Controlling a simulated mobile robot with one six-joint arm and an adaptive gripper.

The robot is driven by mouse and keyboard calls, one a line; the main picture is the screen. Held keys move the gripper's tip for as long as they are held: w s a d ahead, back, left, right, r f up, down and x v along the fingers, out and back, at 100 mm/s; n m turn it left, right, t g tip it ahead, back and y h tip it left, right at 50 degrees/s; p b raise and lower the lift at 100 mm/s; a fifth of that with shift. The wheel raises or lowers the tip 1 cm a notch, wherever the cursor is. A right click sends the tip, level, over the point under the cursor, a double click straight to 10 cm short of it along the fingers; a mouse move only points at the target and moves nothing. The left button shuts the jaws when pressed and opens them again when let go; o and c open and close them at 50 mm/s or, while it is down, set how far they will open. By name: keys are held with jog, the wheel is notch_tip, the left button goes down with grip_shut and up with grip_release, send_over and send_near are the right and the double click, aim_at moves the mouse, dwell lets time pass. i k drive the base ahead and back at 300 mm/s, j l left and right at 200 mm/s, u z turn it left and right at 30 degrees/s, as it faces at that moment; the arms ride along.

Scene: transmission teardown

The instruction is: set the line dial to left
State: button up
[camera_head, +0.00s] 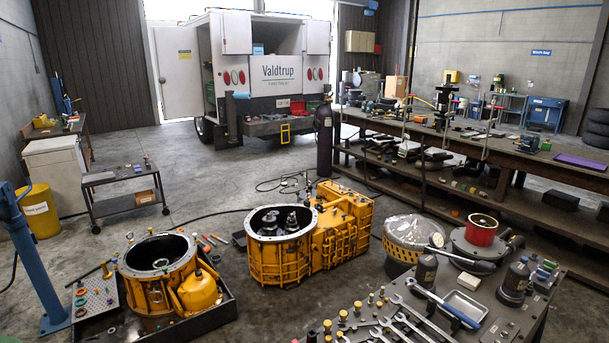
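I cannot make out a line dial in the head view; nothing there is clearly a dial, and its setting cannot be read. My gripper is not in view. The yellow transmission housing (335,240) stands on the floor in the middle, joined to an open round yellow bell housing (279,262). A second open yellow housing (160,281) sits in a dark tray (229,306) at the lower left.
A dark table (352,304) with wrenches and small parts fills the lower right. A long workbench (475,149) runs along the right. A small cart (126,178), a yellow bin (40,211) and a blue post (35,262) stand left. Floor before the truck (272,68) is mostly clear.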

aim_at(542, 274)
jog(key=z, duration=1.45)
jog(key=i+l+u, duration=0.1)
jog(key=i+l, duration=0.15)
jog(key=i, duration=0.35)
jog(key=i+l, duration=0.3)
jog(key=i, duration=0.25)
jog(key=i+l+u, duration=0.15)
jog(key=i+l, duration=0.15)
jog(key=i, duration=0.3)
jog(key=i+l+u, duration=0.1)
jog(key=i+l, duration=0.25)
jog(key=i, duration=0.2)
